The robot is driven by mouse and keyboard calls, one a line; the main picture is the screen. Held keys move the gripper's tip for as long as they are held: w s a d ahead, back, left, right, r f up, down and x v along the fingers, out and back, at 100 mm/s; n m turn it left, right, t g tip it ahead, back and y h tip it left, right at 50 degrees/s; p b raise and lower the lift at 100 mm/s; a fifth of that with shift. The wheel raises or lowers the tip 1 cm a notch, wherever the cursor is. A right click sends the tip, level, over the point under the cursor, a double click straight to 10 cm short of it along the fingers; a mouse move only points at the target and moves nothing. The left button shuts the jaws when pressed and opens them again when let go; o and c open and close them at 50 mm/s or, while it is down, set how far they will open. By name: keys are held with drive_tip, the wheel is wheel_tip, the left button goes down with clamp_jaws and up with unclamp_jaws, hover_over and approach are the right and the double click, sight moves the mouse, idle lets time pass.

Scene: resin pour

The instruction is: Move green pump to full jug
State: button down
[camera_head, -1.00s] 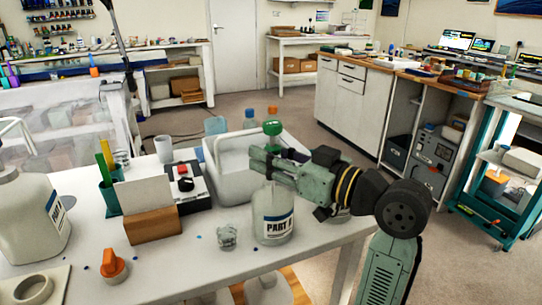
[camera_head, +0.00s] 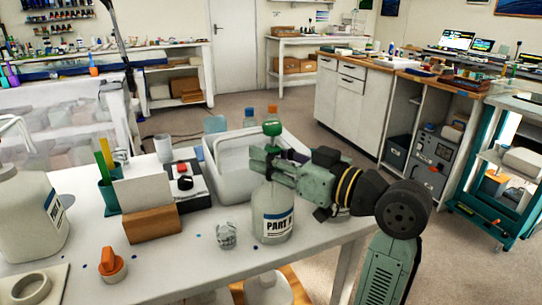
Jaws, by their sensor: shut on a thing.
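The green pump (camera_head: 271,128) stands upright, its green head showing just above my gripper (camera_head: 262,161). My gripper is shut on the pump below its head. A white jug (camera_head: 270,222) labelled "PART" stands directly below my gripper near the table's right edge. The gripper hides the jug's neck, so I cannot tell whether the pump is seated in it. Another jug (camera_head: 31,217) stands at the far left with a white pump spout above it. How full each jug is cannot be told.
A white tub (camera_head: 225,157) with coloured-cap bottles is behind my gripper. A brown block (camera_head: 152,224), a green cup (camera_head: 109,196), an orange-handled item (camera_head: 112,264) and a small clear cup (camera_head: 226,235) stand on the white table (camera_head: 180,270). The table's front middle is mostly clear.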

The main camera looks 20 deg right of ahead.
drive_tip(key=shift+f+b, duration=0.55)
drive_tip(key=shift+f, duration=0.15)
drive_tip(key=shift+f, duration=0.25)
drive_tip(key=shift+f+b, duration=0.3)
drive_tip(key=shift+b, duration=0.15)
drive_tip(key=c, duration=1.1)
unclamp_jaws()
